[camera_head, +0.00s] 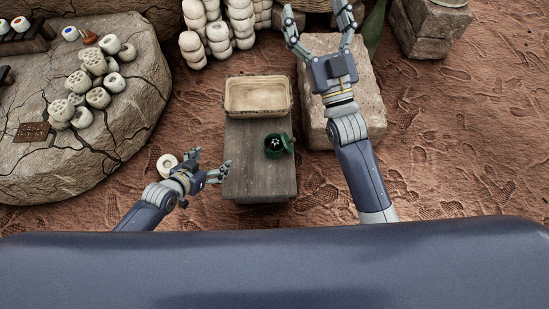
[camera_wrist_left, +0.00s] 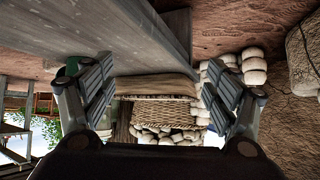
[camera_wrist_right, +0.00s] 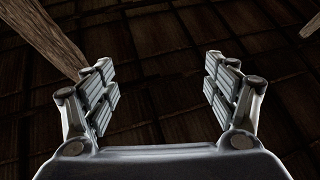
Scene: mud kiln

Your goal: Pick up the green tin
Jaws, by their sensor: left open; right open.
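The green tin (camera_head: 275,149) stands on the front part of a grey wooden bench (camera_head: 258,186), near its right edge. It is round and dark inside, with small pale marks, and a green piece sits at its right side. My left gripper (camera_head: 212,165) is open and empty at the left edge of the bench, apart from the tin. In the left wrist view its fingers (camera_wrist_left: 158,90) are spread wide with nothing between them; a bit of green shows behind the left finger. My right gripper (camera_head: 318,20) is open and empty, raised over a stone block; its wrist view shows only the dark roof between the fingers.
A shallow tan basin (camera_head: 258,114) stands on the bench behind the tin. A pale stone block (camera_head: 312,112) is right of the bench. A large cracked rock (camera_head: 35,165) with several pale round pieces is at left. A white ring (camera_head: 166,163) lies by my left wrist.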

